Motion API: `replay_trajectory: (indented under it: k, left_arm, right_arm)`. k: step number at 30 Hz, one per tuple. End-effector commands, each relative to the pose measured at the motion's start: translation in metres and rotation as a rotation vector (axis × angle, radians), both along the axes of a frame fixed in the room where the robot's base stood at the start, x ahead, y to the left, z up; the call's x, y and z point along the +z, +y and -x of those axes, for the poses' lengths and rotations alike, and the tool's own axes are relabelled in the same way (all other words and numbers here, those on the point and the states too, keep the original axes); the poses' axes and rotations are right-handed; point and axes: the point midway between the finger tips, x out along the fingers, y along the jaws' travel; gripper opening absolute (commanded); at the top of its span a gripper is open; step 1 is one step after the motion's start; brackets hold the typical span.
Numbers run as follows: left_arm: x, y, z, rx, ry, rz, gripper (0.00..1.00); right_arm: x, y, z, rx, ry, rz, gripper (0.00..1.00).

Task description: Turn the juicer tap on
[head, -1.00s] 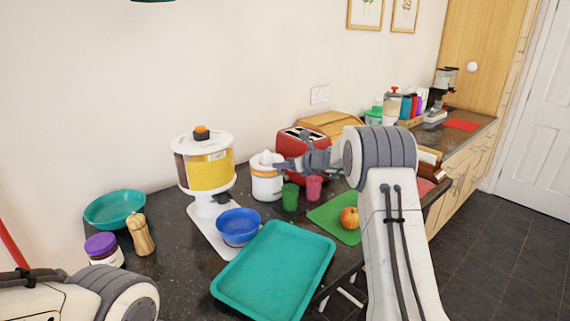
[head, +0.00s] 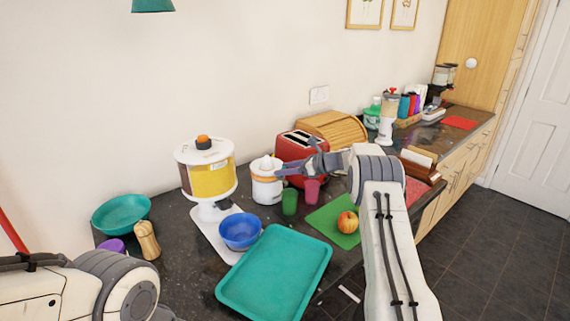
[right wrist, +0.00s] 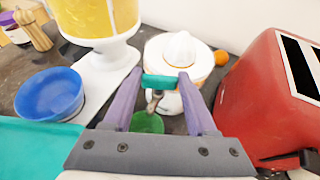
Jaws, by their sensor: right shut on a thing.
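The white juicer (head: 266,184) with an orange band and a cone on top stands on the dark counter, left of the red toaster. It also shows in the right wrist view (right wrist: 178,53). Its tap (right wrist: 160,82) has a teal lever above a small metal spout. My right gripper (head: 282,171) is at the front of the juicer. In the right wrist view its purple fingers (right wrist: 160,84) are shut on the teal lever, one at each end. A green cup (right wrist: 148,123) stands below the spout. My left gripper is out of view.
A red toaster (head: 300,150) stands close to the right of the juicer. A yellow juice dispenser (head: 208,178) and blue bowl (head: 239,231) are to the left. A pink cup (head: 312,191), a green board (head: 338,222) and a teal tray (head: 275,275) lie in front.

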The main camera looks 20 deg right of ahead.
Motion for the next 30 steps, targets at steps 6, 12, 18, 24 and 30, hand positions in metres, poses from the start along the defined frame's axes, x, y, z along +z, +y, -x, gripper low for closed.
replay_trajectory:
  k: [6,12,18,24,30]
  left_arm:
    - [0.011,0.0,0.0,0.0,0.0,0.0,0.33]
    - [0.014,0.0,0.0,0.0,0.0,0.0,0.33]
    - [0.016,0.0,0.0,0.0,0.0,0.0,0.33]
    - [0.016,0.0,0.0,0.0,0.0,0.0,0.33]
    - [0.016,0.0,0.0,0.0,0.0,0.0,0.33]
  right_arm:
    - [0.001,-0.002,0.0,0.07,0.001,-0.001,0.02]
    - [0.0,-0.002,-0.001,0.11,0.0,0.0,0.02]
    - [0.0,-0.002,-0.001,0.13,0.001,-0.001,0.02]
    - [0.0,-0.002,-0.001,0.135,0.001,-0.001,0.02]
    - [0.0,-0.002,-0.001,0.135,0.001,-0.001,0.02]
